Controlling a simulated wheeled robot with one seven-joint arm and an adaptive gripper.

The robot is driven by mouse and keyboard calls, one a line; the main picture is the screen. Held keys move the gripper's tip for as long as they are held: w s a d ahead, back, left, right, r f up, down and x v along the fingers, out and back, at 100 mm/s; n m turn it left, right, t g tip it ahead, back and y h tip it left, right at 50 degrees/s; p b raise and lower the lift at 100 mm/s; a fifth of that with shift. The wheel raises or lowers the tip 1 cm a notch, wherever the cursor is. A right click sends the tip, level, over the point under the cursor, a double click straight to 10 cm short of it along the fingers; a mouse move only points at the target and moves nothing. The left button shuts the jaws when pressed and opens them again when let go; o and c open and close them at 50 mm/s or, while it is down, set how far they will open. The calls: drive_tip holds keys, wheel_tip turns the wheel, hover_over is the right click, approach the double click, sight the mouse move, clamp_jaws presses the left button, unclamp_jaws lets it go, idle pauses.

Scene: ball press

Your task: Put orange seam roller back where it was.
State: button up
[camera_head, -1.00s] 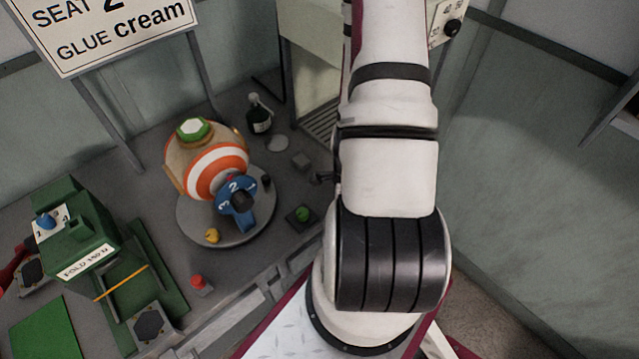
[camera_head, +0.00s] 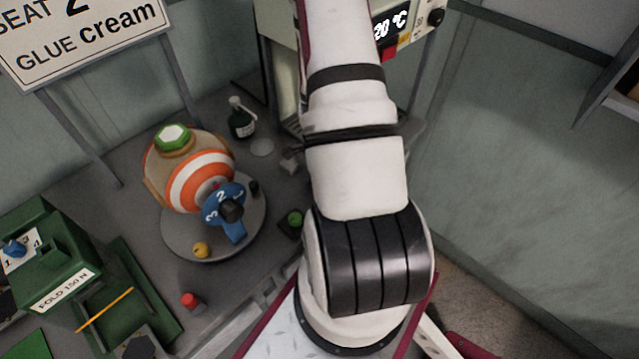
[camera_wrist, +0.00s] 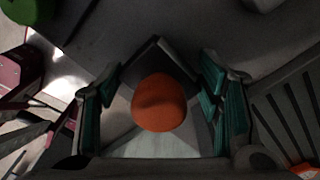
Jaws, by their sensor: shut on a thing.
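In the wrist view, the orange seam roller (camera_wrist: 159,103) shows as a rounded orange end between the two teal-padded fingers. My gripper (camera_wrist: 160,92) is shut on it, though the outline of the contact is dark. The rest of the roller is hidden. In the head view my white arm covers the gripper and the roller. Where the roller stood before cannot be told from these frames.
A round turntable (camera_head: 176,246) bears an orange-and-white striped ball (camera_head: 200,180) with a blue numbered dial (camera_head: 224,212). A dark bottle (camera_head: 240,122) stands behind. A green press (camera_head: 45,262) is at left. A machine reading 20 °C (camera_head: 388,28) is behind my arm.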

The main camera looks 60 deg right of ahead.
drive_tip(key=shift+f, duration=0.75)
drive_tip(key=o, duration=1.1)
drive_tip(key=shift+f, duration=0.1)
drive_tip(key=r, duration=0.8)
drive_tip(key=r+b, duration=0.1)
drive_tip(key=r, duration=0.3)
drive_tip(key=shift+w+r, duration=0.2)
drive_tip(key=shift+w, duration=0.05)
